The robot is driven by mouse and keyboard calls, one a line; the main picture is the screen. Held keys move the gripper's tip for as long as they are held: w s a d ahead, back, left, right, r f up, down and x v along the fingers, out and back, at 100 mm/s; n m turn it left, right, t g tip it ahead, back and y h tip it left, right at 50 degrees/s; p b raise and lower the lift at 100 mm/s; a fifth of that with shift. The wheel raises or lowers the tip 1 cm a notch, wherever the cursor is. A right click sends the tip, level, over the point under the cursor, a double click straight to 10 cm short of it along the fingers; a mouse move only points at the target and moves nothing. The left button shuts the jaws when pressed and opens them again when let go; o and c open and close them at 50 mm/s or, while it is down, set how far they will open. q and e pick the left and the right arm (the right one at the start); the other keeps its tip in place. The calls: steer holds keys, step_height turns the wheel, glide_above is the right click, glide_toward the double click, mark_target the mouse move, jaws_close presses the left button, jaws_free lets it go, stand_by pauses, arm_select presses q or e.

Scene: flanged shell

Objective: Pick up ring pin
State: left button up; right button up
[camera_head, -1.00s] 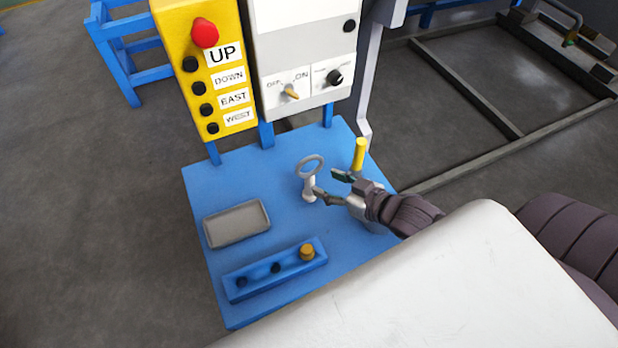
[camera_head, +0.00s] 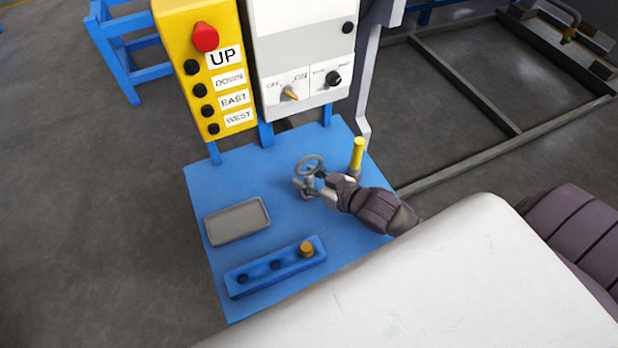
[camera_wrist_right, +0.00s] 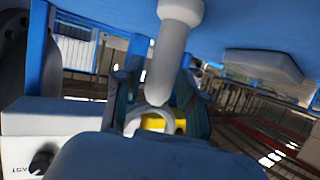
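The ring pin (camera_head: 309,162) is light grey, with a ring on top and a stem below. It stands upright on the blue table (camera_head: 282,218), right of the table's middle. My right gripper (camera_head: 309,184) reaches in from the right, with its fingers around the stem and hiding part of it. In the right wrist view the pin (camera_wrist_right: 172,62) runs between the two dark teal fingers (camera_wrist_right: 157,95), which are apart on either side of it. I cannot see firm contact. My left gripper is not in view.
A yellow peg (camera_head: 357,155) stands close behind and right of my right gripper. A grey tray (camera_head: 237,222) lies at the left. A blue block with knobs (camera_head: 275,268) is at the front. A yellow button box (camera_head: 201,70) and a white switch box (camera_head: 300,45) rise behind the table.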

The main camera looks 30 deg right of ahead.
mark_target(309, 156)
jaws_close()
step_height(309, 156, up, 10)
steer(key=shift+r+b, duration=0.1)
steer(key=shift+b, duration=0.35)
